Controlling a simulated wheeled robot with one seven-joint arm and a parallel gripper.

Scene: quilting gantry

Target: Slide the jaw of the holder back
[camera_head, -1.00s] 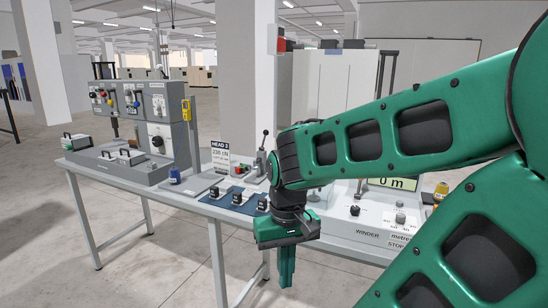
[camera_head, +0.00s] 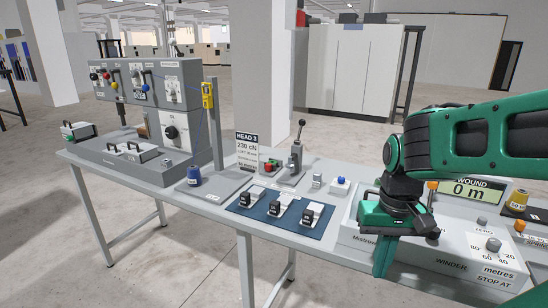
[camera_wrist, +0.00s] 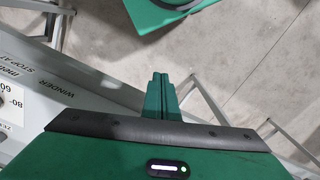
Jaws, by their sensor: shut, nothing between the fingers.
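No part is plainly marked as the holder or its jaw. A grey lever device (camera_head: 296,158) with an upright black-knobbed handle stands on the bench beside the HEAD 3 sign; it may be the holder, but I cannot make out a jaw. My gripper (camera_head: 382,262) is shut and empty. It points down in front of the winder box, to the right of the lever device and well apart from it. In the wrist view my gripper (camera_wrist: 161,92) shows its fingers together above the floor, beside the winder's edge.
A blue mat (camera_head: 244,210) carries three small black-and-white units. The winder box (camera_head: 450,253) has knobs and a 0 m display. A blue spool (camera_head: 194,176), a yellow device on a post (camera_head: 208,96) and a grey control cabinet (camera_head: 178,98) stand left. Floor in front is open.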

